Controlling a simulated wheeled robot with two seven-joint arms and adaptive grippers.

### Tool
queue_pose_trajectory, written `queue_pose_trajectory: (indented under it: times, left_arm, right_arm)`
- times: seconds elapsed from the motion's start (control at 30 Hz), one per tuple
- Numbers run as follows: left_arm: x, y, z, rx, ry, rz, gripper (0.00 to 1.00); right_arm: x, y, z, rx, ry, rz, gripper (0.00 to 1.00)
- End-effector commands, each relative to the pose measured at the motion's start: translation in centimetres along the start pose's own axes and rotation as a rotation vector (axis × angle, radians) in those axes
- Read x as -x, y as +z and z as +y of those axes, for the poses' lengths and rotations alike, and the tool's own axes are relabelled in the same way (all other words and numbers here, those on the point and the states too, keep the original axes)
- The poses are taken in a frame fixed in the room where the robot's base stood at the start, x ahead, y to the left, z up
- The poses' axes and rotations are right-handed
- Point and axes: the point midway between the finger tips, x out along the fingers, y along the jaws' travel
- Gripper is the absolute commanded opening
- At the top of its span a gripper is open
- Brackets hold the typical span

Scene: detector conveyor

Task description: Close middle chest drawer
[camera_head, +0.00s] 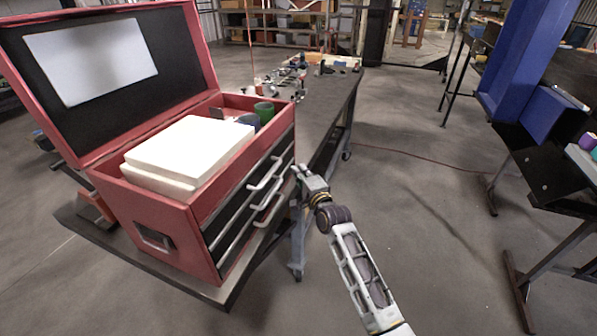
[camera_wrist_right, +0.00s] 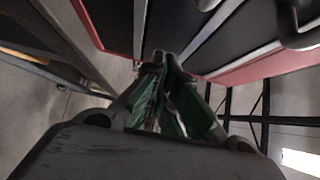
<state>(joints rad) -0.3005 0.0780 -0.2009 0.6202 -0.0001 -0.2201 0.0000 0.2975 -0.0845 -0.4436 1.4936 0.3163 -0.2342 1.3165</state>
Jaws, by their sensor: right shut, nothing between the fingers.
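The red chest (camera_head: 172,225) stands at the left in the head view with its lid up. Its dark drawer fronts with pale handles face right. The middle drawer handle (camera_head: 262,196) shows below the top handle (camera_head: 266,173). How far the middle drawer stands out is hard to tell. My right gripper (camera_head: 299,172) is shut and empty, just right of the drawer fronts near their far end. In the right wrist view its fingertips (camera_wrist_right: 168,60) point at the dark drawer fronts (camera_wrist_right: 245,32); contact is unclear. My left gripper is not in view.
White blocks (camera_head: 190,148) and green cylinders (camera_head: 264,112) sit in the chest's top. A dark workbench (camera_head: 325,100) with small items extends behind it. A blue-framed station (camera_head: 530,60) stands at the right. The floor between is open, crossed by a red cable.

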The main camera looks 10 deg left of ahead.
Motion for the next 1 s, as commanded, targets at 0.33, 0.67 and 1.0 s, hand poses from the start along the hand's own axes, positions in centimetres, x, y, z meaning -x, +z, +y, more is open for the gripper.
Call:
queue_pose_trajectory:
  times: [0.33,0.67,1.0]
  left_arm:
    - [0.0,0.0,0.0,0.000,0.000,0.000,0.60]
    - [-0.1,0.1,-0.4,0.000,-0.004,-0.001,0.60]
    - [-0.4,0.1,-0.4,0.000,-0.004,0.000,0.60]
  right_arm:
    - [1.0,-0.2,0.1,-0.001,0.001,0.001,0.00]
    - [2.9,-0.2,0.1,-0.001,0.001,0.001,0.00]
    - [6.0,-0.2,0.2,-0.001,0.002,0.002,0.00]
